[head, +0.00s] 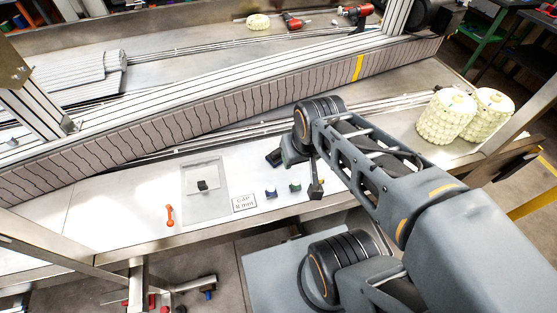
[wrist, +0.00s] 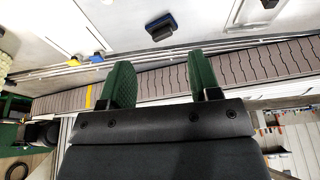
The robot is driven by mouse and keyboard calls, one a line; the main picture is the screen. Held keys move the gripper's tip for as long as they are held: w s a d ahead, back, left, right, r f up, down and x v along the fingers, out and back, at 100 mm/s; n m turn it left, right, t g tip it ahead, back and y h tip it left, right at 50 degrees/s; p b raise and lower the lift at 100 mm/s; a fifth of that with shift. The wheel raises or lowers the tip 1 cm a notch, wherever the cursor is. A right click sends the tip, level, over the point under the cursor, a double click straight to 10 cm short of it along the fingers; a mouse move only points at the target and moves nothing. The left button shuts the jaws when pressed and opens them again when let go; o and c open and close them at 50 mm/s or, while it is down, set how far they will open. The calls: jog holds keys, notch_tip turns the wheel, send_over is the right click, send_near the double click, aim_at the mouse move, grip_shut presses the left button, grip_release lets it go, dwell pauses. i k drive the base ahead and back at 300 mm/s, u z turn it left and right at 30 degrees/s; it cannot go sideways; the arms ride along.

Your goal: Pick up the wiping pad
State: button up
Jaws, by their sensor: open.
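The wiping pad looks like the dark block with a blue edge in the wrist view (wrist: 160,26). It lies on the pale worktop, beyond my fingertips. In the head view, a dark block (head: 274,157), which seems to be the same pad, lies just left of my wrist. My gripper (wrist: 162,62) shows two green fingers, spread apart with nothing between them. The pad is apart from the fingers, roughly in line with the space between them. In the head view my arm hides most of the gripper.
A blue piece (head: 270,192) and a green piece (head: 295,187) stand near the front edge. A black block (head: 202,185) sits on a grey sheet (head: 190,212), beside a gap label (head: 245,203) and an orange tool (head: 169,215). The conveyor side (head: 200,135) rises behind.

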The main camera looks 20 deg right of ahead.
aim_at(274, 158)
jog(key=k, duration=0.9)
jog(key=u, duration=1)
jog(key=i, duration=1.05)
jog(key=z, duration=1.25)
